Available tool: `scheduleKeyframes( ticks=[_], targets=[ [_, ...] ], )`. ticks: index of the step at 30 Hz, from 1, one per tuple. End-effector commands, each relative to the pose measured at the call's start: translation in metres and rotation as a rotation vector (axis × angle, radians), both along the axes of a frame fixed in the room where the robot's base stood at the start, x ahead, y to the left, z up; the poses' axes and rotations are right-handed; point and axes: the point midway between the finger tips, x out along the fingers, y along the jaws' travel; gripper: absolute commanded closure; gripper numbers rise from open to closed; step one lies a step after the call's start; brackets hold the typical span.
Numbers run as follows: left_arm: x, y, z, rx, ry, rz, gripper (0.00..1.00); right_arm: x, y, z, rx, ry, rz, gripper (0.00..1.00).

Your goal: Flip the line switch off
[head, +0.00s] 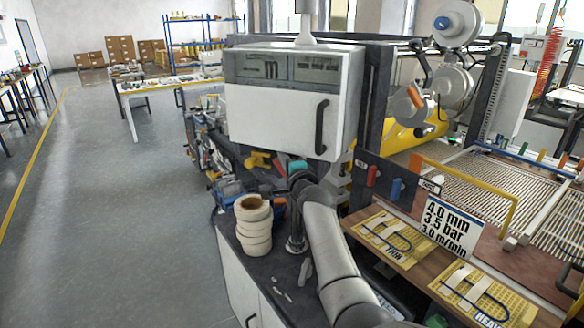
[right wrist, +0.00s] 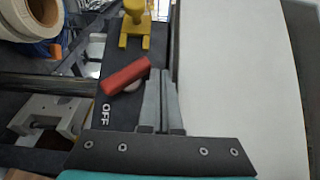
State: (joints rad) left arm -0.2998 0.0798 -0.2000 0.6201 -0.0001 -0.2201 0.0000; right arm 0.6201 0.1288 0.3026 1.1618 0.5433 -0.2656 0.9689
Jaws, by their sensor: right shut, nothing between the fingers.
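The line switch shows in the right wrist view as a red lever (right wrist: 124,77) on a dark plate. It lies slanted, its right end higher in the picture, with white OFF lettering (right wrist: 105,114) below its left end. My right gripper (right wrist: 160,76) is shut and empty, its fingertips close beside the lever's right end; I cannot tell whether they touch. In the head view my right gripper (head: 290,167) is at the dark bench below the white cabinet, and the lever is mostly hidden there. My left gripper is not in view.
A white cabinet (head: 270,118) with a black handle hangs just above the gripper. A yellow clamp-like part (right wrist: 135,27) stands beyond the lever. Cream tape rolls (head: 253,226) are stacked left of my arm. Red (head: 373,175) and blue (head: 397,190) handles sit on a panel to the right.

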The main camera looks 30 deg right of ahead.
Motion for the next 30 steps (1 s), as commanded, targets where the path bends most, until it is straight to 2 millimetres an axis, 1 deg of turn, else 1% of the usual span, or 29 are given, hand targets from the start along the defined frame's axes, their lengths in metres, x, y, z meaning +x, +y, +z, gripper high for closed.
scheduleKeyframes(
  ticks=[20,25,30],
  targets=[
    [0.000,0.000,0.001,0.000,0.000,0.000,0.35,0.000,0.001,0.000,0.001,0.000,0.001,1.00],
    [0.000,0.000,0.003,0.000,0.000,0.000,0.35,-0.008,0.004,0.000,0.001,0.000,0.002,1.00],
    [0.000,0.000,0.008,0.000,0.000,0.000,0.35,-0.026,0.006,0.000,0.002,0.001,0.000,1.00]
  ],
)
